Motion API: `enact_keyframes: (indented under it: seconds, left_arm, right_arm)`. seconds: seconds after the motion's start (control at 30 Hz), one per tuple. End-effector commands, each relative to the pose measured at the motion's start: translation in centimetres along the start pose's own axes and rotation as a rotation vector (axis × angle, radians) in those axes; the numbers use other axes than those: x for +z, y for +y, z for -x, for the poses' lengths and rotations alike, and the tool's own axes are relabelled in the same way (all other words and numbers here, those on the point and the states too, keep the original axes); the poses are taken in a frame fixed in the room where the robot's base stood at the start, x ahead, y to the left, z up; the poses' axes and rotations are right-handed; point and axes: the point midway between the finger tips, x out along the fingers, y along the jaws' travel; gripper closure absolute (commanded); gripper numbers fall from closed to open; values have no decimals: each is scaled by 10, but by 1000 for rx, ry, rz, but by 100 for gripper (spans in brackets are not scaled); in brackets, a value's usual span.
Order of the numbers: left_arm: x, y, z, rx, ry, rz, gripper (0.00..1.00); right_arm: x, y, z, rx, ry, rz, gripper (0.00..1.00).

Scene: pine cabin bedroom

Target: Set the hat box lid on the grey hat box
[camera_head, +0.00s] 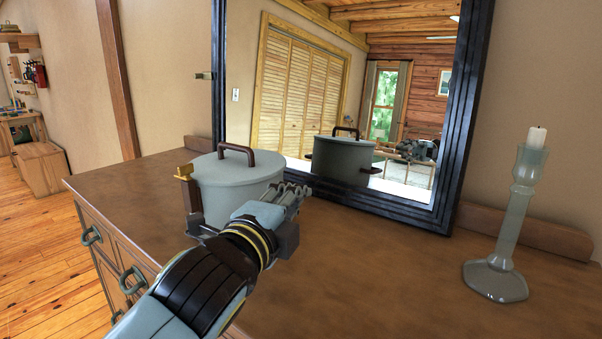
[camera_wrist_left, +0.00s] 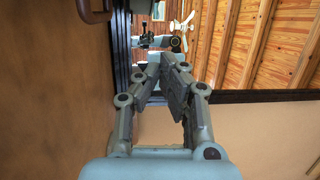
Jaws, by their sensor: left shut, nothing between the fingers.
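The grey hat box (camera_head: 221,207) stands upright on the dresser top, near the mirror. The grey hat box lid (camera_head: 210,168), with a brown arched handle, lies level on top of the box with no clear gap at the visible rim. My left gripper (camera_head: 298,192) is shut and empty. In the head view it lies in front of the box's lower right side and hides part of it; I cannot tell if it touches. In the left wrist view my left gripper's fingers (camera_wrist_left: 172,62) converge with nothing between them. My right gripper is not in view.
The wooden dresser top (camera_head: 385,275) is clear in front and to the right. A black-framed mirror (camera_head: 468,110) leans behind the box and reflects box and lid. A glass candlestick (camera_head: 507,222) with a white candle (camera_head: 536,137) stands at the right.

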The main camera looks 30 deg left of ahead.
Motion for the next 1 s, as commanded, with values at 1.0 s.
enact_keyframes:
  seconds: [1.0]
  left_arm:
    - [38, 0, -85, 2, 1, 1, 100]
  right_arm:
    - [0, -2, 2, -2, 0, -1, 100]
